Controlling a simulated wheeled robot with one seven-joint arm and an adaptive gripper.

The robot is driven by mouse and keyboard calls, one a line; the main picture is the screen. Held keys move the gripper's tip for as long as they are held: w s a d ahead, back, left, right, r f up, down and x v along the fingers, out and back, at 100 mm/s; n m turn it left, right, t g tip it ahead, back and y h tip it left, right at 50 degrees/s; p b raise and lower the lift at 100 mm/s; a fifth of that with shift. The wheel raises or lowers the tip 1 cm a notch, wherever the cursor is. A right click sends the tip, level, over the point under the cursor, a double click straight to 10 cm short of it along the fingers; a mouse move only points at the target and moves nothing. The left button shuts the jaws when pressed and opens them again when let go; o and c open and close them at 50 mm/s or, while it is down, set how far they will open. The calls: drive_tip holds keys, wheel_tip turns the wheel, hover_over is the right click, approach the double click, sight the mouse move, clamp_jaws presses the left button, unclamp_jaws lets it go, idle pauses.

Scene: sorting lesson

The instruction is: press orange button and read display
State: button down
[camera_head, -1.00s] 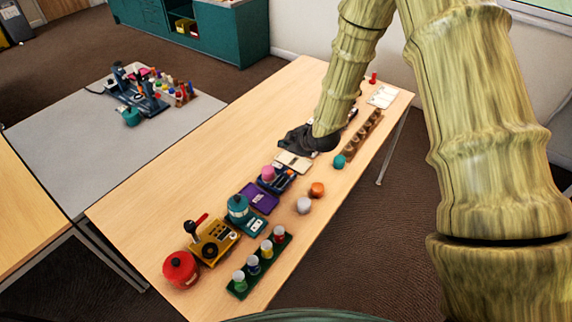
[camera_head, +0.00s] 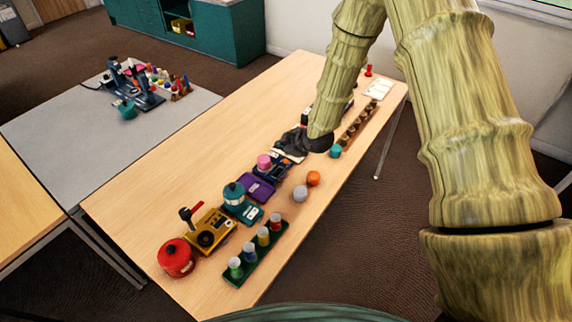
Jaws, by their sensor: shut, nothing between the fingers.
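My gripper (camera_head: 285,146) is dark and shut, with nothing visible in it. It hangs low over the middle of the long wooden table (camera_head: 180,150), just behind a dark blue device (camera_head: 285,165) with a pink round piece at its left. My gripper and wrist partly hide what lies under them, and I cannot tell whether the fingers touch anything. A small orange round object (camera_head: 313,178) stands on the table to the right of the blue device. I cannot tell whether it is a button. No readable display shows.
Nearer me are a purple device (camera_head: 257,187), a teal device (camera_head: 250,213), a yellow device (camera_head: 218,238), a red pot (camera_head: 176,258) and a green rack (camera_head: 268,255) of vials. A grey ball (camera_head: 300,194) and a teal piece (camera_head: 335,152) stand near the right edge. The table's left side is clear.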

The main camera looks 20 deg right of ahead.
sight(284, 162)
drive_tip(key=shift+f+b, duration=0.7)
drive_tip(key=shift+f, duration=0.9)
drive_tip(key=shift+f, duration=0.2)
drive_tip(key=shift+f, duration=0.2)
drive_tip(key=shift+f+b, duration=0.45)
drive_tip(key=shift+b, duration=0.1)
idle(0.9)
drive_tip(key=shift+r, duration=0.2)
drive_tip(key=shift+r+p, duration=0.55)
drive_tip(key=shift+r, duration=0.15)
drive_tip(key=shift+r, duration=0.1)
drive_tip(key=shift+s+r+p, duration=0.1)
drive_tip(key=shift+r+p, duration=1.35)
drive_tip(key=shift+r, duration=0.95)
